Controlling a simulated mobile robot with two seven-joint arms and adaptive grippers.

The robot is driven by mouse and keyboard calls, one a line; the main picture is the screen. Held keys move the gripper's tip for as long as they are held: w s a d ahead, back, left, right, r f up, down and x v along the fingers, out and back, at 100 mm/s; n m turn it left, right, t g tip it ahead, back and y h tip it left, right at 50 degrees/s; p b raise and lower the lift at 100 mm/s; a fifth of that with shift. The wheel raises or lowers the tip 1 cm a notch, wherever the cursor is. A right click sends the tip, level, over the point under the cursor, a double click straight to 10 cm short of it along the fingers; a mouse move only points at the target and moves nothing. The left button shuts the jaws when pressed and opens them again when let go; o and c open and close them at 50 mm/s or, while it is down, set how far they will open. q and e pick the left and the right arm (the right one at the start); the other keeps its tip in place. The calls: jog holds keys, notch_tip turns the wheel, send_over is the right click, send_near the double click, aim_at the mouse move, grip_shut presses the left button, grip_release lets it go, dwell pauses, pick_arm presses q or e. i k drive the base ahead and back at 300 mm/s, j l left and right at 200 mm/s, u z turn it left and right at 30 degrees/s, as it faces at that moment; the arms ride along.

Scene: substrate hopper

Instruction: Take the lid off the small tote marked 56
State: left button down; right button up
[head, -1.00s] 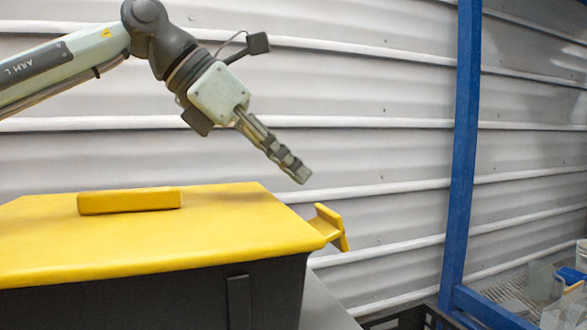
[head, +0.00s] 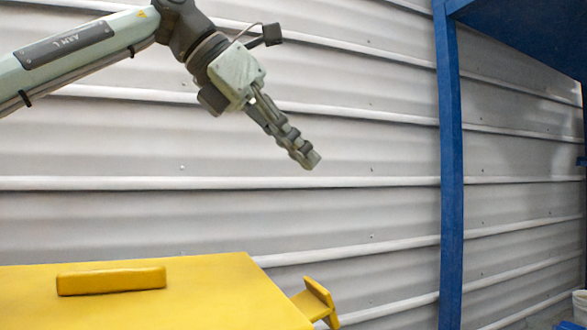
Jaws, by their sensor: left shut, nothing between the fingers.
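The lid lies flat and has a raised yellow bar handle (head: 112,281) on top. A yellow bracket-like piece (head: 318,301) sticks out at its right end. No number shows, so I cannot tell whether this is the tote marked 56. My left gripper (head: 312,162) is shut and empty, in the air well above the lid and towards its right end, pointing down to the right. My right gripper is not in view.
A blue upright post (head: 450,180) stands to the right, with a blue shelf (head: 525,32) at its top. A ribbed grey wall (head: 360,215) is behind. A pale container (head: 580,303) is cut off at the lower right edge.

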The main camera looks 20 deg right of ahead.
aim_at(229, 291)
jog(key=k, duration=2)
